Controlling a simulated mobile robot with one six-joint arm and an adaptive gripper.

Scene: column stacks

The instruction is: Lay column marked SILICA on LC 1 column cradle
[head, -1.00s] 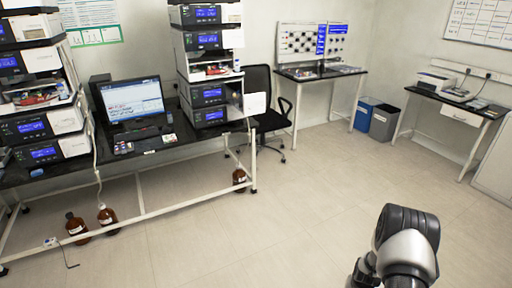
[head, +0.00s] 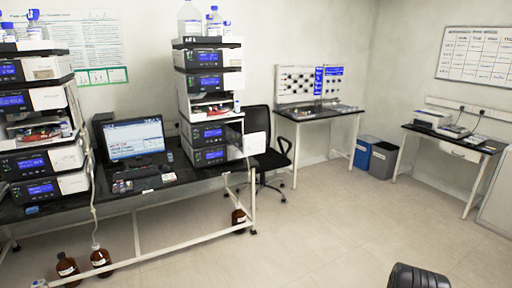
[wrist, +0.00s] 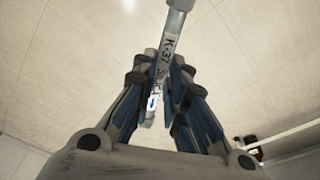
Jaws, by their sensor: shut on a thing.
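My gripper (wrist: 165,82) is shut on a slim pale column (wrist: 173,45) in the wrist view. The label reads "K-37" and what looks like "SILICA". The column sticks out beyond the fingertips toward the top of the picture, and its other end shows between the fingers. In the head view two instrument stacks stand on the black bench, a left stack (head: 40,186) and a middle stack (head: 208,134). Each has an open bay with small items in it. I cannot tell which is LC 1, and cannot make out a cradle. The gripper is outside the head view.
An office chair (head: 270,150) is right of the bench. Brown bottles (head: 67,268) stand on the floor below. A board table and a printer table line the back and right. The middle floor is clear.

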